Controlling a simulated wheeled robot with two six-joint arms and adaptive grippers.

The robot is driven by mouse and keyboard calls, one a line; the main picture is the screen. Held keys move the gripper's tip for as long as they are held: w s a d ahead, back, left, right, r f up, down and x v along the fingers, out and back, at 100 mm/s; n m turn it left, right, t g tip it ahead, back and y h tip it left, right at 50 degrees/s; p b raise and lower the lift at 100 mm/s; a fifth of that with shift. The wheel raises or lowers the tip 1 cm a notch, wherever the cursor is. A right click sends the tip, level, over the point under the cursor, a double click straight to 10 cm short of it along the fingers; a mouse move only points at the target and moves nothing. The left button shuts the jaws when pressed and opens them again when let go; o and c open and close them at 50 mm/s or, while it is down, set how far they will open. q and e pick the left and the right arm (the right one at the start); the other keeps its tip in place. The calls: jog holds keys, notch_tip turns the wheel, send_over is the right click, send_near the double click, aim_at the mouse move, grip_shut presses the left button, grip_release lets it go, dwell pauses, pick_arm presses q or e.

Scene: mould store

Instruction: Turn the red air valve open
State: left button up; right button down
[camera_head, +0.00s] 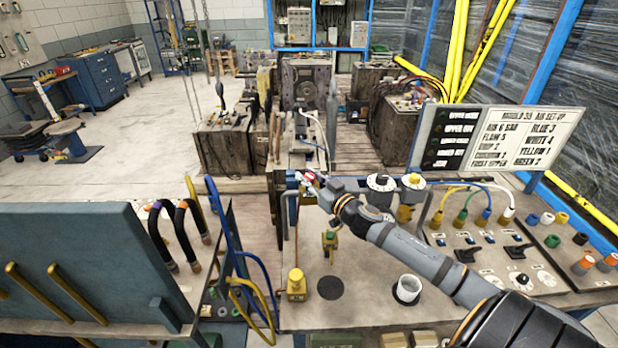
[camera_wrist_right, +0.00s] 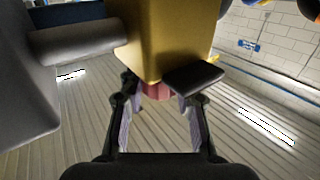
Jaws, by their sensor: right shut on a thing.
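The red air valve shows in the right wrist view as a small red part (camera_wrist_right: 156,91) against a large yellow block (camera_wrist_right: 168,40). In the head view a small red and white patch is visible at the tip of my right gripper (camera_head: 312,182), at the back left edge of the bench. My right gripper's two fingers stand on either side of the red part and are shut on it. The gripper hides much of the valve in the head view, so I cannot tell how far it is turned. My left gripper is not in view.
A board with lettering (camera_head: 502,138) stands at the back right. A grey panel with yellow handles (camera_head: 75,270) fills the front left.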

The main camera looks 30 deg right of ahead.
aim_at(309, 175)
jog(key=shift+f, duration=0.1)
dwell(0.5)
jog(key=c, duration=1)
grip_release()
jog(key=shift+o, duration=0.2)
notch_tip(309, 175, up, 10)
jog(key=shift+r, duration=0.1)
